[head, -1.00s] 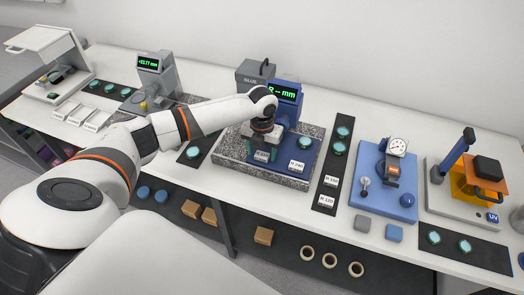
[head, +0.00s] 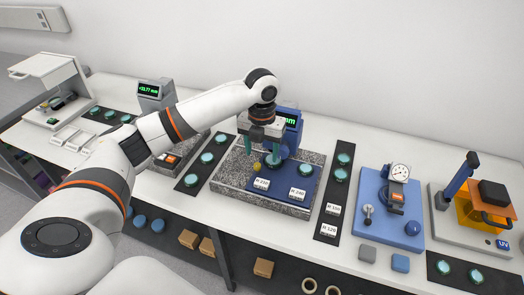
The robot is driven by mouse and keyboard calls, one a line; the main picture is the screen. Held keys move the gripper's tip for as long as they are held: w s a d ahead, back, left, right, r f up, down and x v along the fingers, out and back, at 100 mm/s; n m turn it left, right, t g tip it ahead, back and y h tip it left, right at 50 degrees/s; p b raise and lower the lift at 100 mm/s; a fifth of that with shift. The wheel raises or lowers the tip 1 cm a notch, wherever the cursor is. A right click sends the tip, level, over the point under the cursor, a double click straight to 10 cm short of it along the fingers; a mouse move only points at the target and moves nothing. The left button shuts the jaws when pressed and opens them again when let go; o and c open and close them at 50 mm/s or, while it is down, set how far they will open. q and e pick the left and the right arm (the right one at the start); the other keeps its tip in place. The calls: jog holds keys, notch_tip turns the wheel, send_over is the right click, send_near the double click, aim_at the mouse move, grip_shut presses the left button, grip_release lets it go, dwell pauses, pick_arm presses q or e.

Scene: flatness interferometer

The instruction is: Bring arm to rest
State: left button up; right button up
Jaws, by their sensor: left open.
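My left arm (head: 205,112) comes in from the left and reaches over the bench. Its left gripper (head: 266,157) points down with its greenish fingers apart, above the blue plate (head: 276,190) on the speckled granite base (head: 228,176). A teal disc shows close to the fingertips; I cannot tell whether they touch it, but the jaws are not closed on anything. The blue gauge with a green display (head: 291,124) stands just behind the gripper, partly hidden by it. My right gripper is not in view.
A dark strip with teal discs (head: 206,158) lies left of the granite, another strip (head: 333,198) right of it. Further right stand a blue dial-gauge stand (head: 372,216) and an orange UV fixture (head: 470,212). A grey display gauge (head: 158,95) stands behind my arm. Air above the bench is clear.

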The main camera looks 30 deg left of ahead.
pick_arm(q)
jog(key=s+d+f+n+t+h, duration=0.2)
jog(key=s+d+f+n, duration=1.05)
jog(key=d, duration=0.35)
jog(key=s+a+n+t+y, duration=0.2)
jog(key=s+a+n, duration=0.2)
jog(key=s+n, duration=1.25)
notch_tip(320, 180, down, 27)
jog(key=w+n+g+b, duration=0.2)
jog(key=s+a+f+g+b, duration=0.1)
jog(key=s+a+f+b, duration=0.1)
jog(key=s+f, duration=1.5)
notch_tip(320, 180, down, 3)
jog(key=shift+s+a+f, duration=0.15)
jog(key=shift+a, duration=0.4)
